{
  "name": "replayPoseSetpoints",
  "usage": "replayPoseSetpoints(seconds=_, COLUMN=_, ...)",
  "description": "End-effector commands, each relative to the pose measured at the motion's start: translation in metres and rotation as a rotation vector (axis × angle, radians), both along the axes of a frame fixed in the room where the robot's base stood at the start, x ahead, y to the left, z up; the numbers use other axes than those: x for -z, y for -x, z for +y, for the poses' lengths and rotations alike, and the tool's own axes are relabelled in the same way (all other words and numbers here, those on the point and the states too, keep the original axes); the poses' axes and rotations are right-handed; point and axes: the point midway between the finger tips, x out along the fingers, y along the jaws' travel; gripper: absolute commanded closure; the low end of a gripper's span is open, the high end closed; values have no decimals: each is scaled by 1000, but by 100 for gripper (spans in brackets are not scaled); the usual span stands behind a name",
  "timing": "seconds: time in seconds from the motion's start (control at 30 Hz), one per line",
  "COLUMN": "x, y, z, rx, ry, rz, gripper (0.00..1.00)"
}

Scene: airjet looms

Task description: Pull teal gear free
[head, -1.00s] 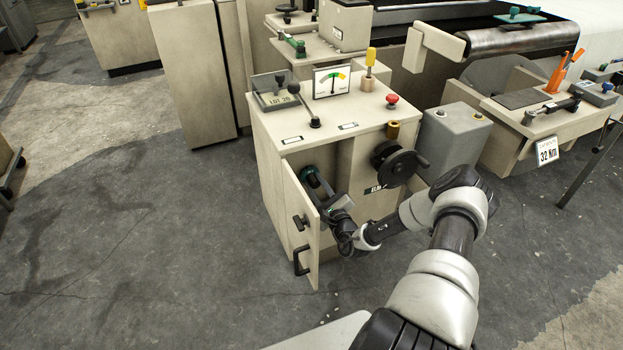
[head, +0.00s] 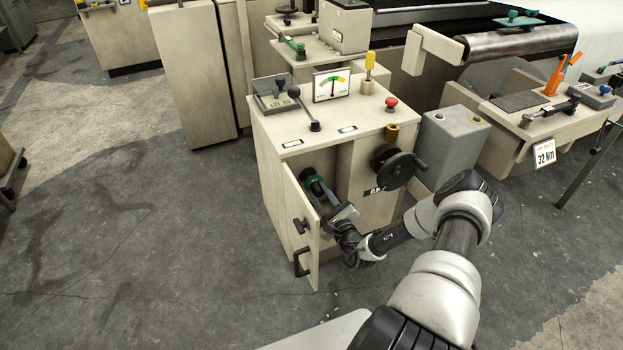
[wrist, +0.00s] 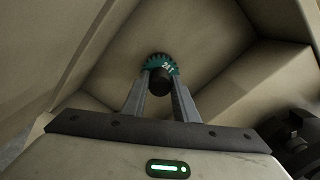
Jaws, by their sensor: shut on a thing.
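The teal gear (wrist: 163,59), a toothed disc with white marking and a dark round hub at its middle, shows in the wrist view. My gripper (wrist: 160,86) is shut on the gear, one grey finger on each side of the dark hub. In the head view my gripper (head: 337,211) is at the open compartment of the beige cabinet (head: 355,180).
The cabinet door (head: 301,235) stands open close to the left of my gripper. A black handwheel (head: 398,165) sticks out on the right of the cabinet front. A grey box (head: 452,145) stands further right. The floor in front and left is clear.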

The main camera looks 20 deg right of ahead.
Motion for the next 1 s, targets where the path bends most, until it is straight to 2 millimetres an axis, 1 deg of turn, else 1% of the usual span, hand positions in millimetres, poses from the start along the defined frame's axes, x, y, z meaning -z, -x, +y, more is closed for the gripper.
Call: replayPoseSetpoints(seconds=1.0, x=-1, y=72, z=-3, rx=0, ry=0, rz=0, gripper=97)
